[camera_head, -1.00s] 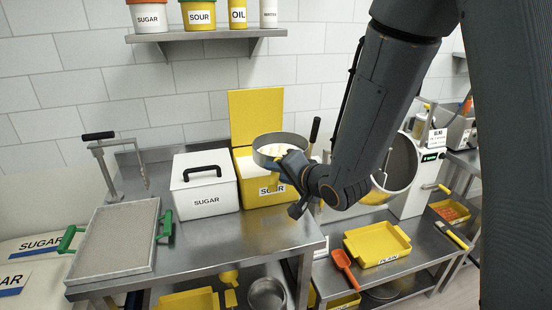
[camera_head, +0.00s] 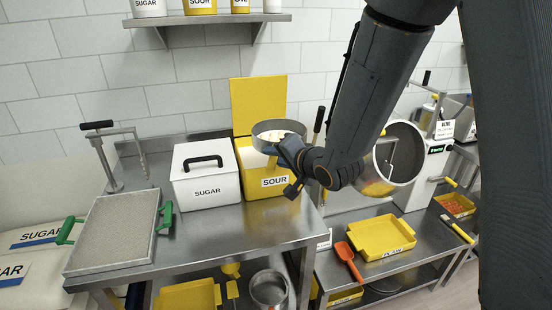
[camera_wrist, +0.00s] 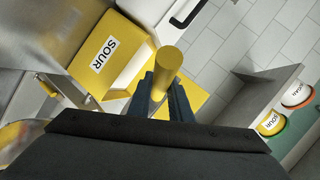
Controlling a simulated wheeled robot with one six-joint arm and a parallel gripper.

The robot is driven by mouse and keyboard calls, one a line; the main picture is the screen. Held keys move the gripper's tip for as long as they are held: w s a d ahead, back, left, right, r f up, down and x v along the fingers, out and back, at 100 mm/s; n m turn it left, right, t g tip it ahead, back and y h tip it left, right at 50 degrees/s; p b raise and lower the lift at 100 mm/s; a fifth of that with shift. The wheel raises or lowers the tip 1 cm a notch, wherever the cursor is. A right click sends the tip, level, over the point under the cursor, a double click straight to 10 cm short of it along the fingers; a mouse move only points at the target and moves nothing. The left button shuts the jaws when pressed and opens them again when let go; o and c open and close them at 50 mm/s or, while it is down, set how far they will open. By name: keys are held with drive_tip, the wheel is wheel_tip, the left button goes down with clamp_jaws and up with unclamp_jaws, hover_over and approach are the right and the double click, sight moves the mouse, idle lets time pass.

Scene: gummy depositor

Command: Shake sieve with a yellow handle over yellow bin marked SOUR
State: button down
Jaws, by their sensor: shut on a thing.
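The sieve (camera_head: 268,128) is a round metal-rimmed pan with pale pieces showing inside. It is held up over the open top of the yellow bin marked SOUR (camera_head: 262,186), whose yellow lid (camera_head: 258,104) stands raised behind. My gripper (camera_head: 284,160) is at the sieve's right side. In the wrist view my gripper (camera_wrist: 164,98) is shut on the yellow handle (camera_wrist: 171,62). The SOUR bin also shows in the wrist view (camera_wrist: 125,62), at upper left. The sieve's pan is not clearly visible there.
A white SUGAR bin (camera_head: 205,178) with a black handle stands left of the SOUR bin. A mesh tray (camera_head: 115,235) with green handles lies at the left. A yellow tray (camera_head: 380,238) and orange scoop (camera_head: 347,258) lie on the lower right bench. A shelf (camera_head: 208,20) is above.

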sight(261, 150)
drive_tip(key=shift+w+d+r+b+x, duration=0.15)
drive_tip(key=shift+b+x, duration=0.65)
drive_tip(key=shift+x, duration=0.9)
drive_tip(key=shift+w+d+b+x, duration=0.1)
drive_tip(key=shift+b+x, duration=0.7)
drive_tip(key=shift+x, duration=0.85)
drive_tip(key=shift+w+d+r+b+x, duration=0.15)
drive_tip(key=shift+b+x, duration=0.65)
drive_tip(key=shift+x, duration=0.9)
drive_tip(key=shift+w+d, duration=0.1)
drive_tip(key=shift+w+d, duration=0.15)
drive_tip(key=shift+d, duration=0.15)
drive_tip(key=shift+w+d, duration=0.1)
drive_tip(key=shift+d, duration=0.15)
drive_tip(key=a, duration=0.1)
drive_tip(key=s+a, duration=0.1)
drive_tip(key=shift+s+a+p, duration=0.15)
drive_tip(key=shift+a+p, duration=0.15)
drive_tip(key=shift+a, duration=0.05)
